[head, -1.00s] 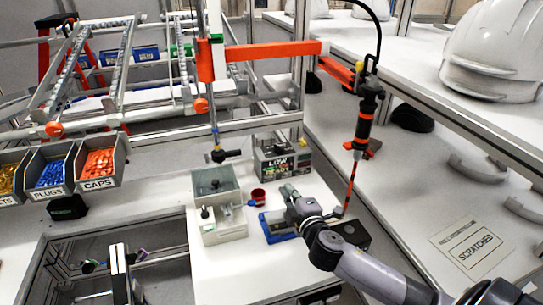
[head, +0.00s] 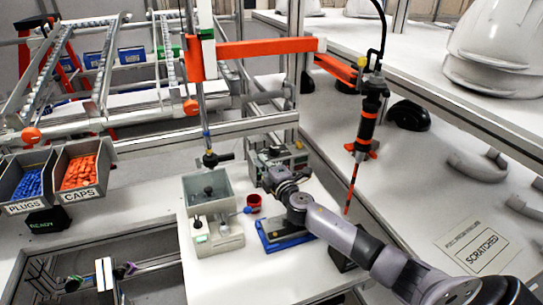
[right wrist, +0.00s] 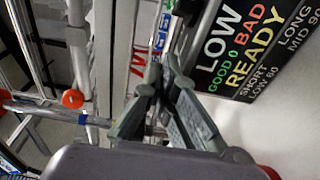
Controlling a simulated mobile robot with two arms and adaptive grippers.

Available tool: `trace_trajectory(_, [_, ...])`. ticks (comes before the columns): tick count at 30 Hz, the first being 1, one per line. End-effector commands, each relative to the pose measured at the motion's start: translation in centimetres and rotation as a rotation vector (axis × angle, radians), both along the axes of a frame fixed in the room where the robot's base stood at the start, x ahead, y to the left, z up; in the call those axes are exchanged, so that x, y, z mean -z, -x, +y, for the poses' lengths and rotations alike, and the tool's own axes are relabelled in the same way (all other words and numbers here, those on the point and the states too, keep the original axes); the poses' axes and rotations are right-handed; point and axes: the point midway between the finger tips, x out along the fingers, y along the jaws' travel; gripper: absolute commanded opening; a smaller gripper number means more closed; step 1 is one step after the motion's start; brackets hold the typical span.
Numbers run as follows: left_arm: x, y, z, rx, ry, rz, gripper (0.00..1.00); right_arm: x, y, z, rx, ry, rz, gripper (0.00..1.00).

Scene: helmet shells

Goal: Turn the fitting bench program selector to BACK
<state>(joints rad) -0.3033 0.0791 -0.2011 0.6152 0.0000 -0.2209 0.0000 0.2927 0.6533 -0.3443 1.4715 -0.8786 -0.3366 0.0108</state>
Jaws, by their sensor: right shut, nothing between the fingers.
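The fitting bench (head: 220,265) has a white top. A grey box with a dark display (head: 298,162) stands at its back, partly hidden by my right gripper. My right gripper (head: 266,160) is at the left front of this box in the head view. In the right wrist view its fingers (right wrist: 162,85) are shut and empty, left of the display. I cannot make out the selector knob or its setting; the gripper may cover it. My left gripper is not in view.
A grey fixture (head: 217,235), a red cup (head: 254,201) and a blue-based tray (head: 268,240) sit on the bench. An orange-black hanging screwdriver (head: 366,125) hangs right of my gripper. A shelf with white helmets (head: 500,50) stands right. Bins of plugs and caps (head: 78,175) stand left.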

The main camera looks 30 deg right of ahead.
Motion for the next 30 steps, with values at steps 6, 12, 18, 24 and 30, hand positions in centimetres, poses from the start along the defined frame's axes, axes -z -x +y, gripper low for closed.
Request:
trace_trajectory(6, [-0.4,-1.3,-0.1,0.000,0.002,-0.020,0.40,0.1,-0.1,-2.7,0.003,0.003,0.003,0.00])
trace_trajectory(12, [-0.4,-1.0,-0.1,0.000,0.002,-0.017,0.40,0.1,-0.1,-3.2,0.003,0.001,0.002,0.00])
trace_trajectory(18, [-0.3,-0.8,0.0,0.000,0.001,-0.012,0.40,0.1,-0.1,-3.2,0.003,0.002,0.002,0.00])
trace_trajectory(24, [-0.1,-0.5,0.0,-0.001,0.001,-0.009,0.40,0.2,-0.1,-3.4,0.004,0.003,0.002,0.00])
trace_trajectory(30, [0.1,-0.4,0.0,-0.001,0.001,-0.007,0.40,0.2,0.0,-3.8,0.003,0.002,0.003,0.00])
